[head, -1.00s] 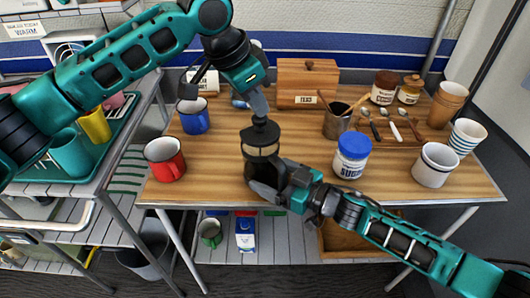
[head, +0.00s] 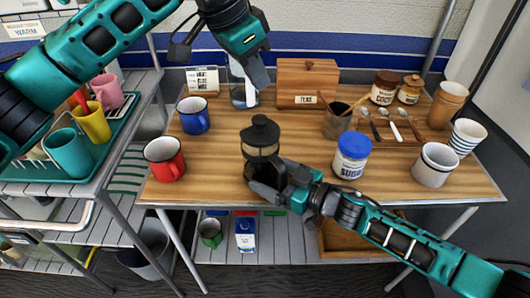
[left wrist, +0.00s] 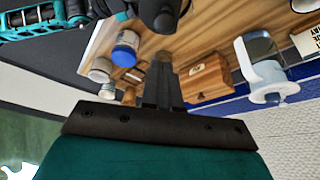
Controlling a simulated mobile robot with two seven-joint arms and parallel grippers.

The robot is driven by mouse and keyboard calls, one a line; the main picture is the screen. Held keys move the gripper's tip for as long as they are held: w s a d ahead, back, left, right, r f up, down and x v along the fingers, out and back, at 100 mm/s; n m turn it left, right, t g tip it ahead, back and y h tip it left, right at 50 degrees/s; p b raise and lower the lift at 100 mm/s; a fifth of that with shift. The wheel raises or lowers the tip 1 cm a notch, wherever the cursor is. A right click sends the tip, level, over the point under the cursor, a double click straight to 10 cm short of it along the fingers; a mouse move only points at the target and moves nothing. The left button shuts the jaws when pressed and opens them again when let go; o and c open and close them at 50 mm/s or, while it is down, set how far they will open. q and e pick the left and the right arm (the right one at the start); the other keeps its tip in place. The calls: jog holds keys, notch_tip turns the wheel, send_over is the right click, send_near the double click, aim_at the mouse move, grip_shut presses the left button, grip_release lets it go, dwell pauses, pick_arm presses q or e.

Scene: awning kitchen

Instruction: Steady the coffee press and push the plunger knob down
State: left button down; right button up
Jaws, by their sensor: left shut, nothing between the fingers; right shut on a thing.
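The coffee press (head: 262,146) stands upright near the middle front of the wooden table, with a dark lid and a knob (head: 259,121) sitting low on top. My right gripper (head: 258,184) is shut on the press's lower body from the front right. My left gripper (head: 258,82) is shut and empty, raised above and behind the press, clear of the knob. In the left wrist view its closed fingers (left wrist: 162,85) point toward the table, and a dark round shape at the top is probably the press lid.
A red mug (head: 165,158) and a blue mug (head: 194,115) stand left of the press. A sugar jar (head: 351,155) stands right of it, near my right forearm. A wooden tea box (head: 306,82) and a clear container (head: 240,93) are behind. Bare tabletop lies around the press.

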pick_arm(q)
jog(key=v, duration=1.2)
jog(key=shift+r, duration=0.1)
pick_arm(e)
jog(key=o, duration=0.6)
